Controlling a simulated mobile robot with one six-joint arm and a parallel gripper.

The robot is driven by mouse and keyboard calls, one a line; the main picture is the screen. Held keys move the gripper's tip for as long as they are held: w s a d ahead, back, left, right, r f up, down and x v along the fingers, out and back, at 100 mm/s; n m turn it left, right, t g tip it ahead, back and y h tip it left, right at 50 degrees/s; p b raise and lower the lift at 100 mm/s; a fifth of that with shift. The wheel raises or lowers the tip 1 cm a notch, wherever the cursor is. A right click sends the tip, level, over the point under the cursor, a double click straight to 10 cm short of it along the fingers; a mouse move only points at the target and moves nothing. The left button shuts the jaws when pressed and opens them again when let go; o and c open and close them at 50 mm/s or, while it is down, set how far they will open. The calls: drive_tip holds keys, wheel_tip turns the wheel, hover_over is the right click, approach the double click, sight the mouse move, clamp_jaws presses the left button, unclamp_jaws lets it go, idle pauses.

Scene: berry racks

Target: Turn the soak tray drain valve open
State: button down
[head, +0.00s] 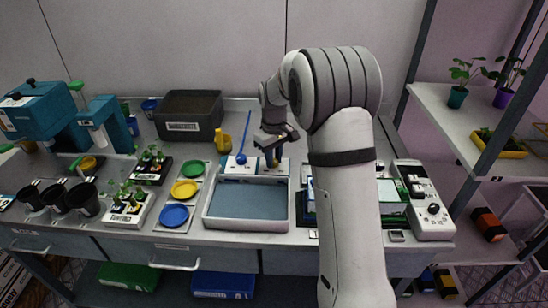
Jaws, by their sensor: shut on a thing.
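The soak tray (210,212) is a shallow white-rimmed basin with a grey-blue inside, standing at the middle of the bench. Behind it are white plates. On the left plate is a blue lever (244,135) with a round blue base, its long arm slanting up and right. My gripper (272,160) points down over the right plate, behind the tray's back right corner, shut on a small yellowish part that I take as the drain valve handle (276,161). The jaws hide much of it, so its turn angle cannot be told.
A yellow upright object (223,141) and a dark grey bin (190,115) stand behind and left. Green, yellow and blue dishes (174,215) lie left of the tray. A white control box (425,200) is at right, beyond my arm.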

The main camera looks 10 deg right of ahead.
drive_tip(key=shift+w+r+n, duration=0.15)
drive_tip(key=shift+n, duration=0.15)
drive_tip(key=c, duration=1.3)
unclamp_jaws()
drive_tip(key=shift+o, duration=0.2)
wheel_tip(320, 180, up, 8)
drive_tip(key=shift+f, duration=0.2)
